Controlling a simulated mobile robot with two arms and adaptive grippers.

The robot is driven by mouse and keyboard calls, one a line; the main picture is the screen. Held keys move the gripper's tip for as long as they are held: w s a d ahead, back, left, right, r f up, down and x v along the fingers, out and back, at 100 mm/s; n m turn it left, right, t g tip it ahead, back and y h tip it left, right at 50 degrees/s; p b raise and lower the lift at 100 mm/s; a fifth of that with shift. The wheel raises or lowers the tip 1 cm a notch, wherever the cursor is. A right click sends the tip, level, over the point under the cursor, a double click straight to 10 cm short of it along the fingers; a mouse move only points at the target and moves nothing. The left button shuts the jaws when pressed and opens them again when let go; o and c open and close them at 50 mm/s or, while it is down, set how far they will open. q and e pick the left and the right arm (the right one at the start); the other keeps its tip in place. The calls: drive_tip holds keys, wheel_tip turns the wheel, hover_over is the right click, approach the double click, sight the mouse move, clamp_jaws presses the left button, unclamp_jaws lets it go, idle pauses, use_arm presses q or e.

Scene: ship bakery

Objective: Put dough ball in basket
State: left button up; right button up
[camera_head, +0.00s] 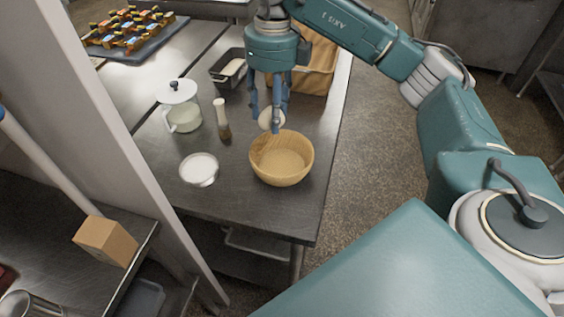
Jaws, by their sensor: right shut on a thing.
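The dough ball (266,121) is pale and round. My right gripper (272,122) points down and is shut on it, with the fingers partly covering it. The gripper holds the dough at the far rim of a round wooden-looking basket (298,168), as seen in the head view. I cannot tell whether the dough touches the rim. The basket stands on the metal table near its front right edge, and the part of its inside that I see looks empty. My left gripper is not in view.
Behind are a dark loaf tin (229,70) and a tan box-like container (318,68). A light post (98,120) stands at left.

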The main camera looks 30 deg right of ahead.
drive_tip(key=d+m, duration=0.1)
drive_tip(key=m, duration=0.1)
drive_tip(key=r+m, duration=0.1)
drive_tip(key=m, duration=0.1)
drive_tip(key=d+m, duration=0.1)
drive_tip(key=m, duration=0.1)
drive_tip(key=shift+w+d+r+m, duration=0.15)
drive_tip(key=shift+w+d+m, duration=0.15)
drive_tip(key=shift+w+d, duration=0.1)
drive_tip(key=m, duration=0.2)
hover_over(281, 166)
wheel_tip(281, 166, down, 5)
drive_tip(key=f+p, duration=0.1)
drive_tip(key=f, duration=0.8)
drive_tip(key=shift+s+d+f+p, duration=0.1)
drive_tip(key=shift+s+f+p, duration=0.15)
drive_tip(key=shift+p, duration=0.15)
wheel_tip(281, 166, down, 5)
drive_tip(key=shift+w+r+p, duration=0.1)
drive_tip(key=shift+p, duration=0.4)
drive_tip(key=shift+f+t, duration=0.3)
drive_tip(key=shift+f, duration=0.05)
drive_tip(key=shift+n, duration=0.3)
